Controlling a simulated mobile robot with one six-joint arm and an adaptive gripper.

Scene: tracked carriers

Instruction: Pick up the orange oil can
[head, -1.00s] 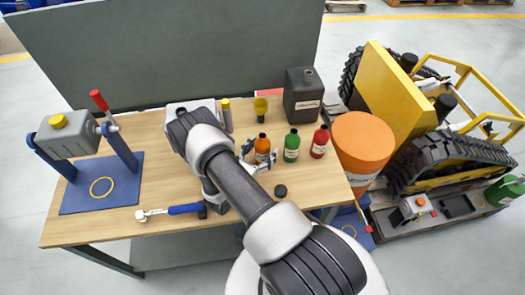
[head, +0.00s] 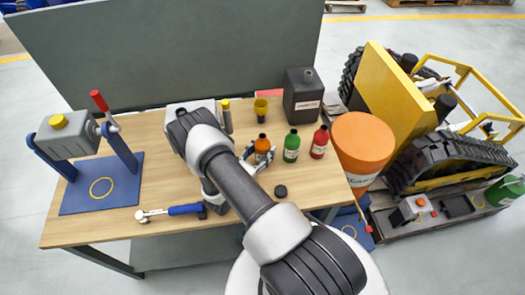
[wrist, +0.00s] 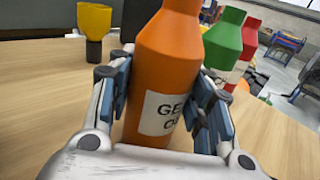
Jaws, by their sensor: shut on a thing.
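The orange oil can (head: 262,146) is an orange bottle with a dark cap, upright on the wooden workbench. In the wrist view the orange oil can (wrist: 168,65) fills the middle, with a white label partly hidden by a finger. My gripper (head: 259,161) reaches it from the front. In the wrist view my gripper (wrist: 165,110) has one finger on each side of the bottle, shut on it. The bottle's base is hidden behind the gripper, so I cannot tell whether it touches the bench.
A green bottle (head: 291,147) and a red bottle (head: 319,143) stand close to the right. Behind are a yellow funnel-like cup (head: 261,108) and a dark canister (head: 303,97). A black cap (head: 281,191) and a blue-handled tool (head: 172,211) lie on the workbench (head: 100,225).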

